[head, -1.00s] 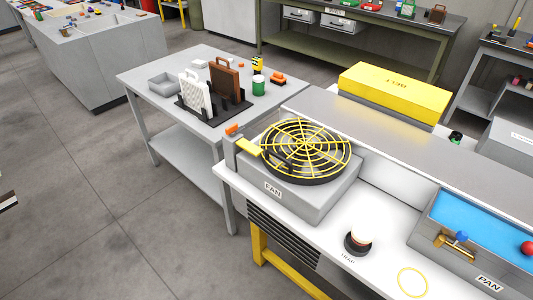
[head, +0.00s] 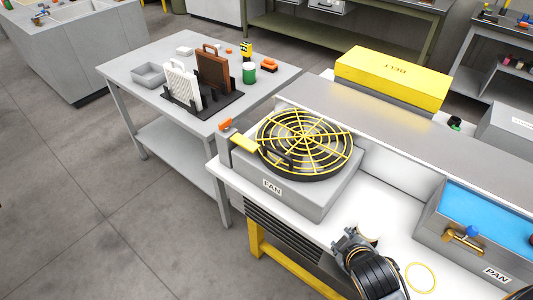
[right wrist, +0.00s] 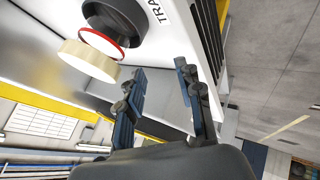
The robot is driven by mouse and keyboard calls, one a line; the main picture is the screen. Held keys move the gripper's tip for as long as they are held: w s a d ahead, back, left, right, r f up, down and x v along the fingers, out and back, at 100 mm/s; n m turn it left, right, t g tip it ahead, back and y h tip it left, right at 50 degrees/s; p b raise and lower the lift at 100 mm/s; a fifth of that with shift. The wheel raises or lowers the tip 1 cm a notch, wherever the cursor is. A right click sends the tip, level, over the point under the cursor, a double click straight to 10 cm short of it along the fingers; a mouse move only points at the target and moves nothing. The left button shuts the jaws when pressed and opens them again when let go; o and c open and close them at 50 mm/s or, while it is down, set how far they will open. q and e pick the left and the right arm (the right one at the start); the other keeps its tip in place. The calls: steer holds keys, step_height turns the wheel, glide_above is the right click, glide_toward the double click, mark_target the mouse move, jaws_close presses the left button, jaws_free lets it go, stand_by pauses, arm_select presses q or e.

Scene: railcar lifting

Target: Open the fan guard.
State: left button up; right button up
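The fan guard (head: 304,138) is a round yellow wire grille. It lies flat and closed on the grey box labelled FAN (head: 290,192). A dark handle (head: 274,156) is on its near left side, beside a yellow latch piece (head: 243,144) and an orange block (head: 225,124). My right gripper (head: 348,238) is over the near white worktop, in front of and below the fan box, apart from the guard. In the right wrist view its two fingers (right wrist: 160,88) are spread with nothing between them. My left gripper is not in view.
A blue-lined pan (head: 481,220) stands at right, a yellow box (head: 392,78) behind. A grey side table (head: 211,124) stands left of the fan. A yellow ring (head: 421,277) lies on the worktop.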

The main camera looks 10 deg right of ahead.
mark_target(284, 157)
steer(key=w+d+r+n+t+y, duration=0.2)
steer(key=w+d+r+n+t, duration=0.2)
steer(key=w+r+n+t, duration=1)
steer(key=a+n+g+y, duration=0.1)
steer(key=n+g+y, duration=0.1)
steer(key=n, duration=0.5)
steer(key=s+a+f+n+g+y, duration=0.1)
steer(key=a+n+g+y, duration=0.1)
steer(key=n+y, duration=0.3)
steer(key=s+a+f+n+g+y, duration=0.1)
steer(key=a+n+g+y, duration=0.1)
steer(key=n, duration=0.9)
steer(key=shift+s+a+g+y, duration=0.15)
steer(key=shift+g+y, duration=0.35)
steer(key=shift+y, duration=0.3)
steer(key=shift+s+a+f+n+g+y, duration=0.1)
steer(key=shift+s+f+n+g+y, duration=0.1)
steer(key=shift+n, duration=0.25)
steer(key=shift+s+f+n+g+y, duration=0.1)
steer(key=shift+f+n+y, duration=0.1)
steer(key=shift+n, duration=0.25)
steer(key=shift+a+n+g, duration=0.1)
steer(key=shift+n+g, duration=0.2)
steer(key=shift+w+a, duration=0.25)
steer(key=p+x, duration=0.5)
steer(key=x, duration=0.7)
steer(key=shift+r, duration=0.15)
steer(key=shift+w+a, duration=0.4)
jaws_close()
